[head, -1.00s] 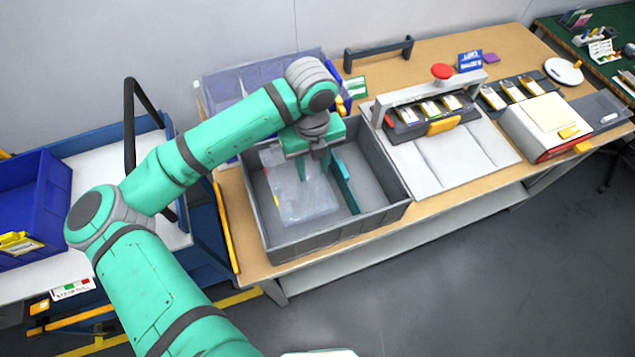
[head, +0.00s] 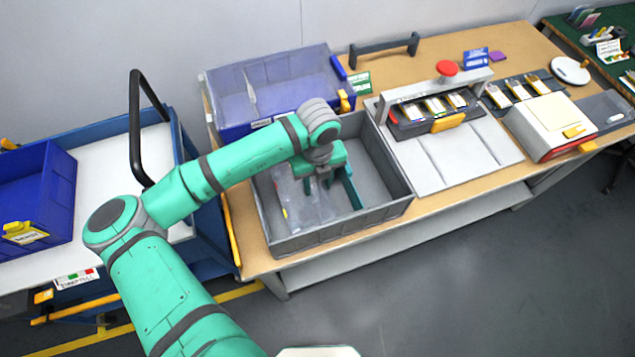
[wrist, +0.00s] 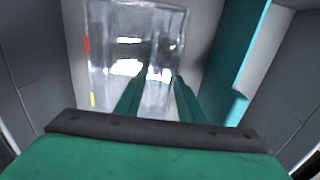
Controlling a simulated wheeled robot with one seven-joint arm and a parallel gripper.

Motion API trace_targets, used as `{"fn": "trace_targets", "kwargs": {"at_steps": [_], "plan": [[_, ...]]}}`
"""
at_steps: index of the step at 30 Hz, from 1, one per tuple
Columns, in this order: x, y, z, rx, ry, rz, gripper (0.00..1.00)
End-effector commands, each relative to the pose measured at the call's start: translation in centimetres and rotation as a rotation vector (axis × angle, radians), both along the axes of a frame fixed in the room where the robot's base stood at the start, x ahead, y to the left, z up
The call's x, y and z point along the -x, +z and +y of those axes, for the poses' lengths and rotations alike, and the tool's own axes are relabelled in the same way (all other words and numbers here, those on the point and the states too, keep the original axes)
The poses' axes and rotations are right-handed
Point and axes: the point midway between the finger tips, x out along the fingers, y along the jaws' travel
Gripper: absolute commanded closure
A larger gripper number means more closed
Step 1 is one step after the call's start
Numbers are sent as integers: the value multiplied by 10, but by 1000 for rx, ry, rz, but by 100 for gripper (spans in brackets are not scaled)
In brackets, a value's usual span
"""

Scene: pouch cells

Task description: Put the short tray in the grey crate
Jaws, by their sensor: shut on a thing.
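The short tray is a clear, see-through tray (head: 290,203) with small red and yellow marks on one edge. It is inside the grey crate (head: 345,228), in its left part. My gripper (head: 318,186) reaches down into the crate and is shut on the tray. In the wrist view the two green fingers (wrist: 162,78) lie over the clear tray (wrist: 112,50). The exact grip spot is blurred by the clear plastic. I cannot tell whether the tray touches the crate floor.
A teal upright panel (head: 350,188) stands in the crate, right of the tray; it also shows in the wrist view (wrist: 238,50). A grey press station (head: 450,150) is close on the right.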

Motion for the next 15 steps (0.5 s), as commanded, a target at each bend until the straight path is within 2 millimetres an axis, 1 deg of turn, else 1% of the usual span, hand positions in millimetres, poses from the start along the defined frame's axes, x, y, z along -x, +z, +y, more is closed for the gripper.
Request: {"fn": "trace_targets", "kwargs": {"at_steps": [6, 7, 9, 15], "plan": [[0, -3, 0, 0, 0, 0, 87], [0, -3, 0, 0, 0, 0, 60], [0, -3, 0, 0, 0, 0, 46], [0, -3, 0, 0, 0, 0, 46]]}}
